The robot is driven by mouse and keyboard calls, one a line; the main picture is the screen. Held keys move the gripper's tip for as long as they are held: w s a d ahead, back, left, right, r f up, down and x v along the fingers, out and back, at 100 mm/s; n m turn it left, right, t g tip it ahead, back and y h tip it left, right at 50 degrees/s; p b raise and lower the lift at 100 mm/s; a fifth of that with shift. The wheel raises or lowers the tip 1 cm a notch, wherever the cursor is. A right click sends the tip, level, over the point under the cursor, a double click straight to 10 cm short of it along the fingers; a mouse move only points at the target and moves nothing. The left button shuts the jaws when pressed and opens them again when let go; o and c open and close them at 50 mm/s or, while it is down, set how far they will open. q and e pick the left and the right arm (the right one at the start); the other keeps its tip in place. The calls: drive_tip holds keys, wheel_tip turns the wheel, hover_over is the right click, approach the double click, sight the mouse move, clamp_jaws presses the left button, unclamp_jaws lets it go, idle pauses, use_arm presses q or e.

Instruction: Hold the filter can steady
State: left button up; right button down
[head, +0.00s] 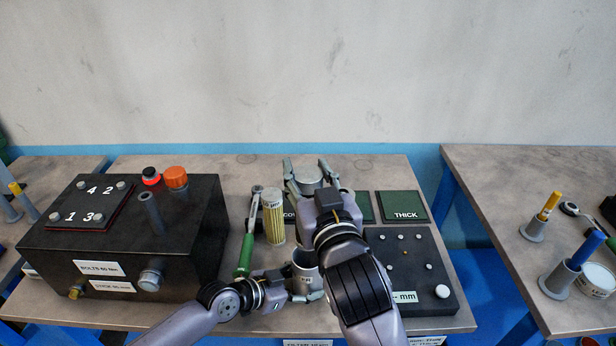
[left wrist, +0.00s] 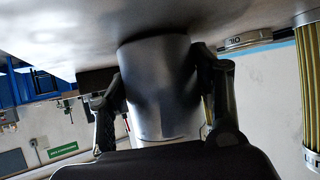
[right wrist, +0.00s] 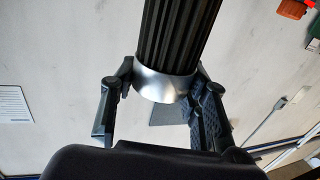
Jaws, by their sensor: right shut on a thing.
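The grey metal can (head: 306,262) stands upright on the table, partly hidden by my arms. My left gripper (head: 308,288) is low around it. In the left wrist view the can (left wrist: 160,90) sits between the two fingers (left wrist: 160,100); whether both press on it is unclear. My right gripper (head: 308,166) is shut on a part with a round silver top (head: 308,177). The right wrist view shows its silver collar (right wrist: 166,84) and dark ribbed body (right wrist: 180,30) between the fingers (right wrist: 160,95).
A yellow pleated filter (head: 273,218) and a green-handled wrench (head: 245,250) are left of the can. A black box (head: 130,235) fills the left. Green pads, one marked THICK (head: 403,206), and a dark board (head: 415,265) lie right. A gap separates the right table (head: 490,175).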

use_arm(q)
drive_tip(key=o, duration=0.5)
drive_tip(key=shift+o, duration=0.2)
